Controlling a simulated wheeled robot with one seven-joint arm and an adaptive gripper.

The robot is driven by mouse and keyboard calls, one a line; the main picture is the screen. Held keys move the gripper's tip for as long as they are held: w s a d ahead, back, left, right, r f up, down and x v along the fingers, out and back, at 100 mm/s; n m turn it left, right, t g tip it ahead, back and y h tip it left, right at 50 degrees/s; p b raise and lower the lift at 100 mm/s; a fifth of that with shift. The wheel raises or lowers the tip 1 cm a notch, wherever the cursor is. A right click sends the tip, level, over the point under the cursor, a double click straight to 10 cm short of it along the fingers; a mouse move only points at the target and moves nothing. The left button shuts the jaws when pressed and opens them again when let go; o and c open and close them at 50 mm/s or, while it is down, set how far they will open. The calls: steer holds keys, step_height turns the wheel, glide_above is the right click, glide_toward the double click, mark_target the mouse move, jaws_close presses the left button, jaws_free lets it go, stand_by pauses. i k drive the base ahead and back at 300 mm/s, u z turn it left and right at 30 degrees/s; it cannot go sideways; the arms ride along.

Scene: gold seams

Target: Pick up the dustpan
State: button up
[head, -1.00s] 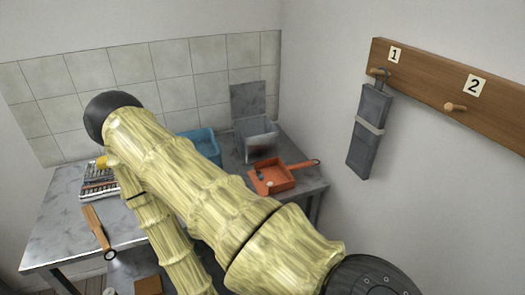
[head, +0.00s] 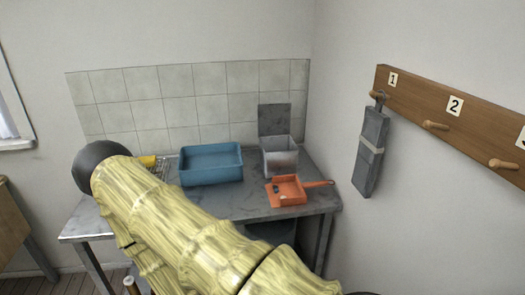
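The orange dustpan (head: 287,191) lies on the right part of the grey table (head: 236,204), in front of an open metal bin. Its handle points right, toward the table's right edge. A few small dark bits show in its pan. My bamboo-patterned arm crosses the lower left and middle of the head view, in front of the table. My gripper is not visible in this view. The dustpan is not covered by my arm.
A blue tub (head: 211,166) stands left of the dustpan, and the metal bin (head: 279,158) with raised lid stands behind it. A grey bundle (head: 370,152) hangs from peg 1 of the wooden rack (head: 465,118) on the right wall.

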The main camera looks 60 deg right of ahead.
mark_target(290, 186)
steer(key=u, duration=1.1)
steer(key=i, duration=0.85)
steer(key=z, duration=2.1)
steer(key=k, duration=0.1)
steer(key=z, duration=0.25)
